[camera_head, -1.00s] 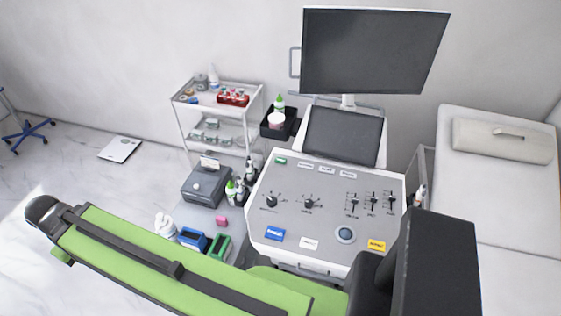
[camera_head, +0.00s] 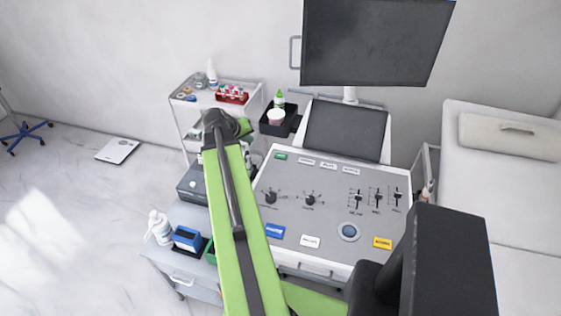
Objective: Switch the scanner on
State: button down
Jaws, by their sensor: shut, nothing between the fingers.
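The scanner's grey control panel (camera_head: 325,215) faces me in the middle of the head view. A small green key (camera_head: 280,156) sits at its top left, beside several white keys (camera_head: 328,165). Two black knobs (camera_head: 309,199), three sliders (camera_head: 377,197), a round trackball (camera_head: 348,231), and blue (camera_head: 274,230), white (camera_head: 310,241) and yellow (camera_head: 382,243) keys are also on it. The tilted small screen (camera_head: 345,132) and the large monitor (camera_head: 375,45) are dark. My green arm reaches up along the panel's left side. My gripper does not show; it is out of sight beyond the arm's bend.
A white trolley (camera_head: 183,115) with bottles and a red rack (camera_head: 231,95) stands behind the arm. A lower cart (camera_head: 180,258) is at left, partly covered by my arm. A black cup holder (camera_head: 272,127) is by the small screen. A bed (camera_head: 510,200) is at right.

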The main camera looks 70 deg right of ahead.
jog(key=m+g+h, duration=0.1)
jog(key=m, duration=0.1)
send_over(279, 157)
jog(key=shift+d+r+b, duration=0.1)
jog(key=shift+r+b, duration=0.2)
jog(key=shift+b, duration=0.1)
notch_tip(279, 157, down, 9)
jog(key=b, duration=0.9)
jog(key=shift+r, duration=0.1)
dwell(0.9)
jog(key=shift+f+b, duration=0.35)
jog(key=shift+f, duration=0.1)
